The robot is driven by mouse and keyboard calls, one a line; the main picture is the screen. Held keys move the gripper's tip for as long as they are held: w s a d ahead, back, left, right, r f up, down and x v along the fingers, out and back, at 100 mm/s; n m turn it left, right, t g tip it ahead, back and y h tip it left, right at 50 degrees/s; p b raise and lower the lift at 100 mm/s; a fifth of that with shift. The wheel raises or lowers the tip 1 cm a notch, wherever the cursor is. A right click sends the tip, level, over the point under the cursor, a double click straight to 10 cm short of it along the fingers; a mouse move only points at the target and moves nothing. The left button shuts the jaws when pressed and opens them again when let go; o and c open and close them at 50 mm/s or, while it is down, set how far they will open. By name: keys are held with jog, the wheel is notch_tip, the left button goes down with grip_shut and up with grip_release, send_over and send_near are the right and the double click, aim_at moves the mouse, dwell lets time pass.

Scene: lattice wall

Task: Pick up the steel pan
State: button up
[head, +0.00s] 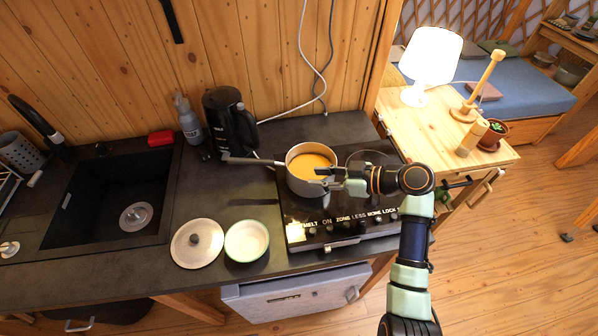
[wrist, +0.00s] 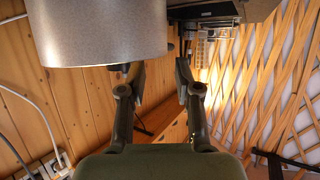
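The steel pan (head: 309,184) stands on the black hob with orange-yellow contents inside, and its long handle (head: 250,160) points left. My gripper (head: 330,179) is at the pan's right side, opposite the handle, in the head view. In the wrist view the pan's grey wall (wrist: 97,32) fills the upper left. There my gripper (wrist: 158,75) is open, with a clear gap between its fingers. The left finger's tip meets the pan's edge in the picture; I cannot tell whether it touches.
The hob (head: 345,222) has a front control strip. A black kettle (head: 230,121) stands behind the handle. A lid (head: 197,243) and a pale bowl (head: 246,241) sit front left. A lit lamp (head: 430,60) stands on the wooden table at right. The sink is at left.

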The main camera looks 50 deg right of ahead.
jog(key=x, duration=0.5)
jog(key=shift+f, duration=0.15)
jog(key=shift+s, duration=0.1)
grip_shut()
